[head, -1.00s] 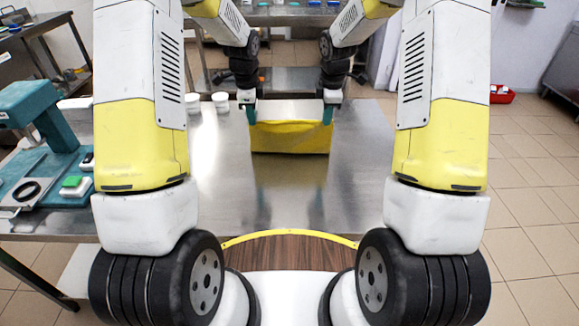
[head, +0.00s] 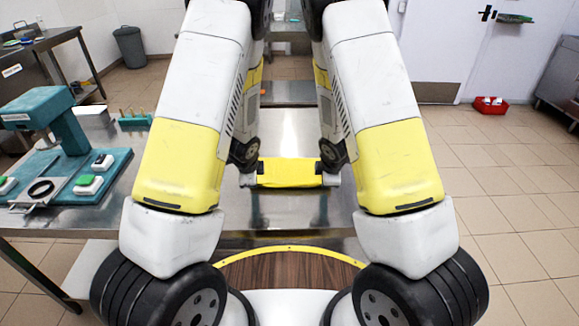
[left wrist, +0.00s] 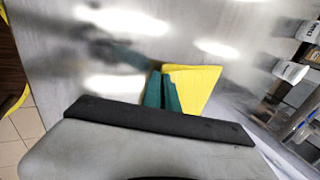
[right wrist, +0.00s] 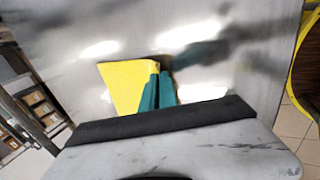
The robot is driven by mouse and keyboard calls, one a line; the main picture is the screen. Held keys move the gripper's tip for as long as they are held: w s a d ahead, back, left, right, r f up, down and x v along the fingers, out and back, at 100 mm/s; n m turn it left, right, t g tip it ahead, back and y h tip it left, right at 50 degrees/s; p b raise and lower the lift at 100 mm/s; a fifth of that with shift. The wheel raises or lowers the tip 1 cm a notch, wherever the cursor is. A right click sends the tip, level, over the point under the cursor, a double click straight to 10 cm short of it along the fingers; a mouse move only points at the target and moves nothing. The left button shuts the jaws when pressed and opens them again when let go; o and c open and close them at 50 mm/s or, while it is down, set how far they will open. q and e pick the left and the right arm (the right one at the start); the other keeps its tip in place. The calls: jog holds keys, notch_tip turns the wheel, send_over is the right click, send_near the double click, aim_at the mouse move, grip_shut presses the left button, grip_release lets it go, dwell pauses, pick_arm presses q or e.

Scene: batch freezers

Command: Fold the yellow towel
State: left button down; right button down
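The yellow towel (head: 288,172) is a short, wide band stretched between my two grippers over the steel table, in the middle of the head view. A corner of the towel shows in the left wrist view (left wrist: 196,86) and in the right wrist view (right wrist: 124,84). My left gripper (left wrist: 162,82) has its teal fingers closed together at the towel's left end. My right gripper (right wrist: 157,84) has its teal fingers closed together at the right end. My arms hide part of the table around the towel.
The steel table (head: 285,212) is bare in front of the towel. A teal machine (head: 50,120) and a pad with green-topped blocks (head: 88,183) stand at the left. White cups (left wrist: 290,70) show in the left wrist view. A red bin (head: 490,105) is on the floor at the right.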

pick_arm(q)
jog(key=shift+s+f, duration=0.2)
pick_arm(e)
jog(key=shift+s+f, duration=0.2)
pick_arm(q)
jog(key=c, duration=1.3)
grip_release()
pick_arm(e)
jog(key=c, duration=1.3)
grip_release()
pick_arm(q)
jog(key=v, duration=0.3)
jog(key=shift+r, duration=0.35)
pick_arm(e)
jog(key=v, duration=0.3)
jog(key=shift+r, duration=0.35)
pick_arm(q)
jog(key=s+r, duration=0.4)
jog(key=r, duration=0.1)
jog(key=shift+s+r, duration=0.3)
jog(key=shift+s, duration=0.05)
pick_arm(e)
jog(key=s+r, duration=0.4)
jog(key=r, duration=0.1)
jog(key=shift+s+r, duration=0.3)
jog(key=shift+s, duration=0.05)
